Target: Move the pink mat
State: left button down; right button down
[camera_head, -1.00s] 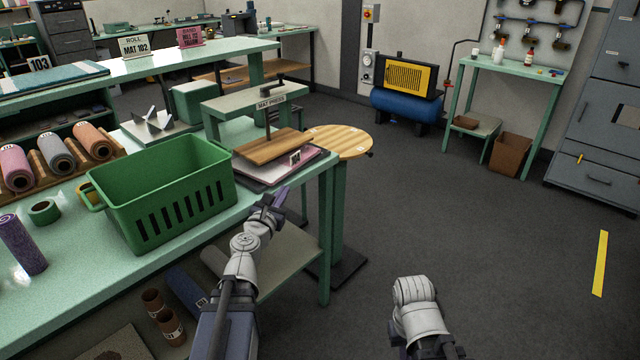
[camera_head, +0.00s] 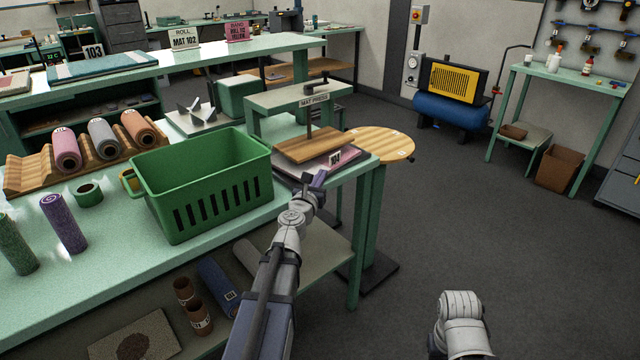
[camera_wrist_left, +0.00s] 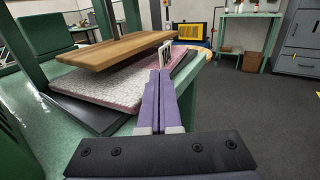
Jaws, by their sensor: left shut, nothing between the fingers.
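The pink mat (camera_head: 345,159) lies flat in the mat press, under its raised wooden board (camera_head: 312,145). In the left wrist view the mat (camera_wrist_left: 120,92) is speckled, pale grey to pink, on a dark base plate (camera_wrist_left: 95,122). A gap shows between board and mat. A small white tag (camera_wrist_left: 165,54) stands at its near edge. My left gripper (camera_head: 317,181) is just in front of the press. Its purple fingers (camera_wrist_left: 160,78) are shut and empty, pointing towards the tag. Whether they touch the mat, I cannot tell.
A green basket (camera_head: 205,190) stands on the bench left of my left gripper. Rolled mats lie on a wooden rack (camera_head: 35,172), one of them pink (camera_head: 66,152). A round wooden stand (camera_head: 385,143) is right of the press. The floor at right is clear.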

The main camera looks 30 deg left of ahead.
aim_at(330, 162)
pick_arm(q)
jog(key=w, duration=0.5)
jog(key=shift+w+a, duration=0.25)
jog(key=shift+a, duration=0.15)
pick_arm(e)
jog(key=shift+w+d, duration=0.15)
jog(key=shift+w, duration=0.35)
pick_arm(q)
jog(key=shift+w+a, duration=0.15)
jog(key=shift+w, duration=0.75)
jog(key=shift+s, duration=0.1)
jog(key=shift+s, duration=0.1)
